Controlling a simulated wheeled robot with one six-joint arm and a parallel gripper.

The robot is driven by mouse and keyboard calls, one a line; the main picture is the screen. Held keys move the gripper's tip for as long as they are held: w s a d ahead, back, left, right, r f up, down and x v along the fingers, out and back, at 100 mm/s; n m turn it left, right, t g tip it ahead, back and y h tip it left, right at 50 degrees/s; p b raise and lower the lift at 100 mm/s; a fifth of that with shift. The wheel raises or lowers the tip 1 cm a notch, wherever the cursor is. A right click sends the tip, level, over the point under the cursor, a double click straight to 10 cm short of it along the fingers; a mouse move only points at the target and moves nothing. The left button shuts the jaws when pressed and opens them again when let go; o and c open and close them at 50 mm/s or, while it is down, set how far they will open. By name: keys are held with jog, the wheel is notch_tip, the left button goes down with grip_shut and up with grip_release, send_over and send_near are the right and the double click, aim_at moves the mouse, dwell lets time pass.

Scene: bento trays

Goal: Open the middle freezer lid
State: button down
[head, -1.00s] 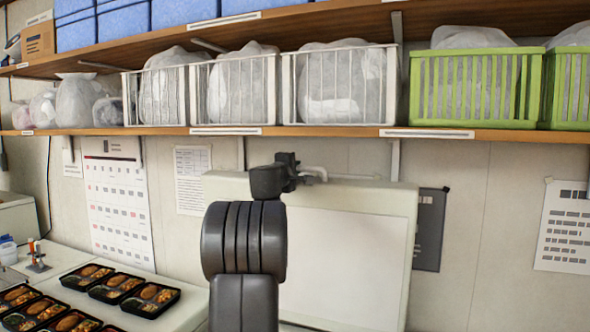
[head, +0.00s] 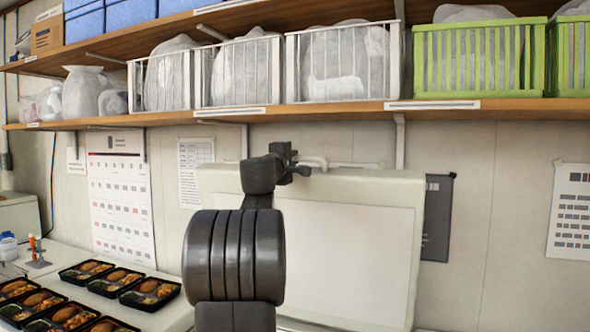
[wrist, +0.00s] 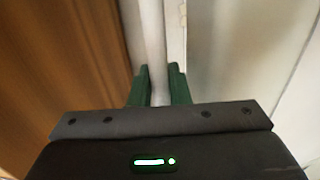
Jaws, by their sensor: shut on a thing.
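The middle freezer lid (head: 345,245) is a cream panel with a paler inset, raised and standing nearly upright against the wall in the head view. Its white handle (head: 318,161) runs along the top edge, just below the shelf. My gripper (head: 292,160) is at the left end of this handle. In the wrist view the green fingers of my gripper (wrist: 158,85) are shut on the white handle bar (wrist: 155,40), one on each side. My arm hides part of the lid's left side.
A wooden shelf (head: 300,115) with white baskets (head: 240,75) and green baskets (head: 478,60) hangs just above the lid. Several black bento trays (head: 150,294) lie on the white surface at lower left. Papers hang on the wall.

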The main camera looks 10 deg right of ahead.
jog(key=shift+t, duration=0.4)
jog(key=b+v, duration=0.2)
jog(key=b, duration=0.1)
jog(key=f+b+v, duration=0.1)
jog(key=b+v, duration=0.2)
jog(key=b, duration=0.1)
jog(key=shift+s+a+f, duration=0.1)
jog(key=shift+a, duration=0.1)
jog(key=c, duration=1.7)
grip_release()
jog(key=b+v, duration=0.4)
jog(key=v, duration=0.9)
jog(key=shift+s+a+f, duration=0.15)
jog(key=shift+s+a, duration=0.1)
jog(key=shift+a, duration=0.05)
